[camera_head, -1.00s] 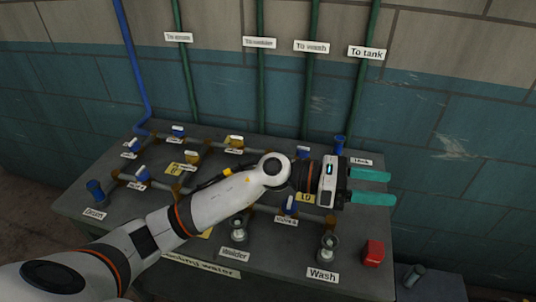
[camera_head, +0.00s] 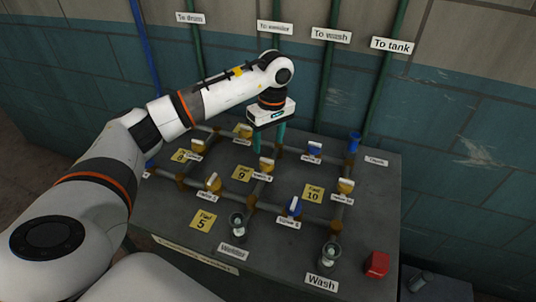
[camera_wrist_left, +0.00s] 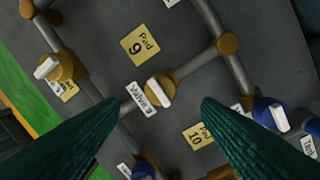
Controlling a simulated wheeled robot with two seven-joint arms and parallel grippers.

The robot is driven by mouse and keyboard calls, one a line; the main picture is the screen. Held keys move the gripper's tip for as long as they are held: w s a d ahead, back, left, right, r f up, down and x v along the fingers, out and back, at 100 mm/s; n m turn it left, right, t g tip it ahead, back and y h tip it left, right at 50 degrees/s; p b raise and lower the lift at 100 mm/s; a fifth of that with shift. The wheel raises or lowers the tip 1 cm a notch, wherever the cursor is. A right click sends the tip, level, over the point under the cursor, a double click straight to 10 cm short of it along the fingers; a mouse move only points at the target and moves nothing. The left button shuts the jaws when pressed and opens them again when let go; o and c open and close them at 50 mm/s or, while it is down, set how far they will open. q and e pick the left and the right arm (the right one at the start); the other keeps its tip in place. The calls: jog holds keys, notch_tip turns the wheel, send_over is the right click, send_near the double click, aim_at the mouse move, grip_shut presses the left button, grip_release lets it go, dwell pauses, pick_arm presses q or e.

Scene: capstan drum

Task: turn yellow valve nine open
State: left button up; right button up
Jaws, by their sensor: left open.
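Yellow valve nine (camera_head: 266,164) has a white bar handle and sits on a grey pipe beside the yellow Pad 9 plate (camera_head: 243,173). In the left wrist view the valve (camera_wrist_left: 157,90) shows close up with its "Valve 9" label (camera_wrist_left: 141,99); its handle lies slanted. My left gripper (camera_head: 269,149) points down above the valve, with its two teal fingers apart and empty. In the left wrist view the fingertips (camera_wrist_left: 160,104) lie on either side of the valve in the picture; I cannot tell the exact height gap. My right gripper is not in view.
Other yellow valves (camera_head: 213,183) (camera_head: 345,186) and blue valves (camera_head: 294,207) (camera_head: 314,149) stand nearby on the pipes. Pad 10 (camera_head: 313,194) lies to the right. A red block (camera_head: 376,264) is at the bench's (camera_head: 383,213) right front. Green pipes (camera_head: 385,75) rise behind.

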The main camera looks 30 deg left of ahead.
aim_at(267, 159)
pick_arm(q)
jog(key=f, duration=0.3)
jog(key=f+p, duration=0.1)
jog(key=f, duration=0.1)
jog(key=shift+s+f, duration=0.2)
jog(key=shift+f, duration=0.8)
jog(key=c, duration=1)
